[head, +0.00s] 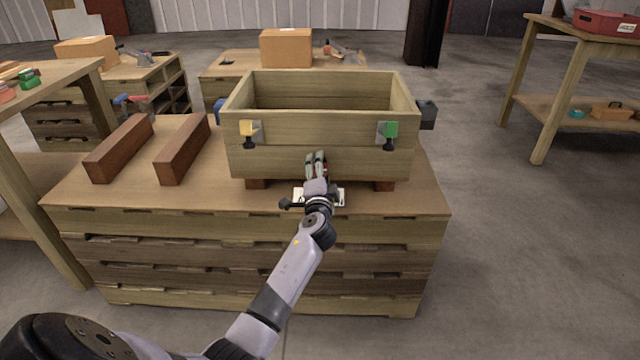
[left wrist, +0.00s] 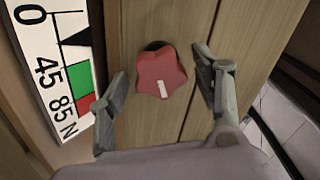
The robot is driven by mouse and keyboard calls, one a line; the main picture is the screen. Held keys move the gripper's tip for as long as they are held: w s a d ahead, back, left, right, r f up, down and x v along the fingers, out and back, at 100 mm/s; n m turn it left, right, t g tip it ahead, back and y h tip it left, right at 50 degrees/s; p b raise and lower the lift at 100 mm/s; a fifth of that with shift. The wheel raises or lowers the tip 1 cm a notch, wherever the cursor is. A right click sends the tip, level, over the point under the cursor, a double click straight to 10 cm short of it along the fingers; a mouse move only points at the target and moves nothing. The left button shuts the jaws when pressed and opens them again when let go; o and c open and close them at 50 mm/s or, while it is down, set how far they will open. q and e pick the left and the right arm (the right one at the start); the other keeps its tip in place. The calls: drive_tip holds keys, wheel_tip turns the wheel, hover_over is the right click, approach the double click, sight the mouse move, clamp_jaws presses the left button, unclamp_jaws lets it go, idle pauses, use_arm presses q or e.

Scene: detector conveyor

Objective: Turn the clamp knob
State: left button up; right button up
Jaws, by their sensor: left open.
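The clamp knob (left wrist: 163,75) is a red star-shaped knob with a white mark, seen in the left wrist view on the wooden box face. My left gripper (left wrist: 165,90) is open, with one finger on each side of the knob and gaps showing between. In the head view my left gripper (head: 316,158) is at the front of the wooden box (head: 275,163), low and near its middle, and it mostly hides the knob. A scale plate (left wrist: 48,65) with 0, 45 and 85 N, green and red fields and a black pointer shows left of the knob. My right gripper is not in view.
The box stands on a wooden workbench (head: 110,198). Two brown wooden blocks (head: 120,148) lie to the left. The floor at right is clear up to a table (head: 545,140).

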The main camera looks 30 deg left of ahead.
use_arm(q)
drive_tip(key=v, duration=1.1)
drive_tip(key=shift+a, duration=0.15)
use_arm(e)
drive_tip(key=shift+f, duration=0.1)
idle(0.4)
